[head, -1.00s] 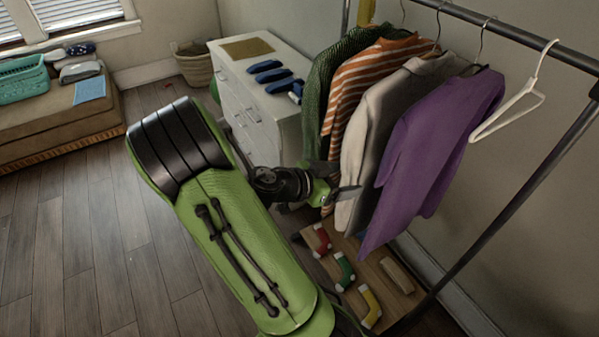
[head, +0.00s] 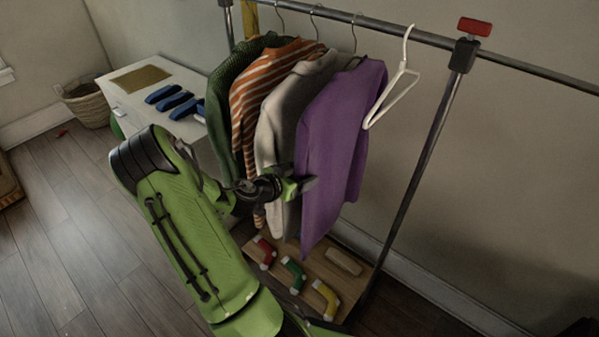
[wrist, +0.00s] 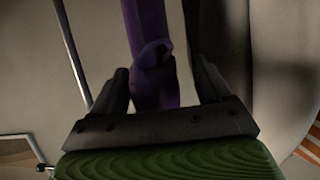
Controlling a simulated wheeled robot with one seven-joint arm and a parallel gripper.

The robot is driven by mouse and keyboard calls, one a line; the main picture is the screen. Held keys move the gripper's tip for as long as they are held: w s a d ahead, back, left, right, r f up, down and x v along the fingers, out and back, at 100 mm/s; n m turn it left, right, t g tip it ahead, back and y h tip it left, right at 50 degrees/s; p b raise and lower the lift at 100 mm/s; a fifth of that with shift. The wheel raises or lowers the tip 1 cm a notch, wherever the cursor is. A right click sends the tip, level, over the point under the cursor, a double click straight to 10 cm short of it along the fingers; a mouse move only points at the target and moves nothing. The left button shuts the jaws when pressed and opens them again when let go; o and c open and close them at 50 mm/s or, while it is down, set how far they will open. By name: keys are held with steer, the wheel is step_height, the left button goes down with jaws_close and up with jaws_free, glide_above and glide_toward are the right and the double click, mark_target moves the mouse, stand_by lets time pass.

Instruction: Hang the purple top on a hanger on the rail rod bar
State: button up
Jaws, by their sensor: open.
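The purple top (head: 338,140) hangs on a hanger from the rail rod (head: 382,30), the rightmost of the hanging clothes in the head view. An empty white hanger (head: 392,95) hangs just to its right. My gripper (head: 312,183) is open beside the lower left part of the purple top. In the wrist view a strip of purple fabric (wrist: 152,60) shows between the two spread fingers of my gripper (wrist: 165,85). Whether the fingers touch the fabric cannot be told.
A grey top (head: 280,110), an orange striped top (head: 258,85) and a dark green top (head: 222,110) hang to the left. Red, green and yellow socks (head: 293,272) lie on the wooden shelf below. A white dresser (head: 160,70) stands behind left. The rail's right upright (head: 425,160) is close by.

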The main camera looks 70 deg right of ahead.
steer(key=shift+s+d+f, duration=0.15)
steer(key=shift+d, duration=0.1)
steer(key=shift+c, duration=0.3)
steer(key=c, duration=1.1)
steer(key=shift+w+a+r+p, duration=0.1)
steer(key=shift+a+r+p, duration=0.15)
steer(key=shift+r, duration=0.35)
steer(key=shift+w+a+r+p, duration=0.1)
steer(key=shift+a+r, duration=0.1)
steer(key=shift+r, duration=0.4)
steer(key=shift+c, duration=0.2)
